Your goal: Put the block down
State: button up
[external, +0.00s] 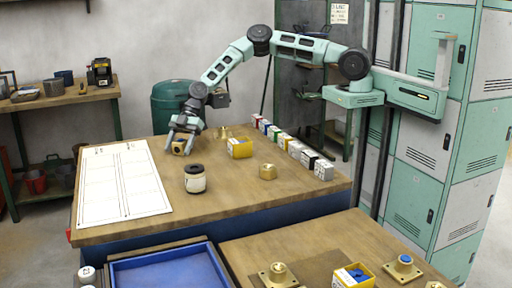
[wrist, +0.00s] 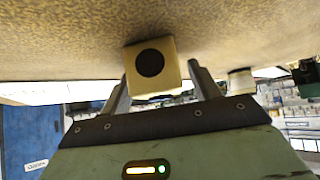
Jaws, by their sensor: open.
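The block (external: 178,147) is a small brass-coloured piece with a dark round hole in its face. It stands on the wooden workbench (external: 225,205), near the right edge of the white sheet. In the wrist view the block (wrist: 170,88) sits between the two fingers, against the bench top. My gripper (external: 183,141) is low over the bench around the block. Its fingers (wrist: 160,74) are spread, with a visible gap on the right side of the block. Any contact of the left finger with the block is hard to tell.
A white ruled sheet (external: 121,182) covers the bench's left part. A dark-lidded jar (external: 195,183), a yellow box (external: 240,151) and a brass piece (external: 267,172) stand to the right. A row of small coloured boxes (external: 296,149) lines the far right edge. The bench front is clear.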

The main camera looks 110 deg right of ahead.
jog(key=b+v, duration=0.3)
jog(key=v, duration=0.9)
jog(key=s+a+r+n+g+h, duration=0.1)
jog(key=s+a+g, duration=0.1)
jog(key=s+a, duration=0.5)
jog(key=s+a+r+g+h, duration=0.15)
jog(key=s+a, duration=0.25)
jog(key=a, duration=0.7)
jog(key=s+a+n+g, duration=0.1)
jog(key=s+a+g, duration=0.1)
jog(key=s+a, duration=0.45)
jog(key=s+a+r+m+h, duration=0.1)
jog(key=s+a+r, duration=0.1)
jog(key=s, duration=0.6)
jog(key=s+a+r+m+h, duration=0.1)
jog(key=s+r, duration=0.1)
jog(key=s, duration=0.7)
jog(key=s+a+r+m+h, duration=0.1)
jog(key=s+a+r, duration=0.1)
jog(key=s, duration=0.7)
jog(key=shift+s+a+g, duration=0.25)
jog(key=shift+a+g, duration=0.1)
jog(key=shift+g, duration=0.1)
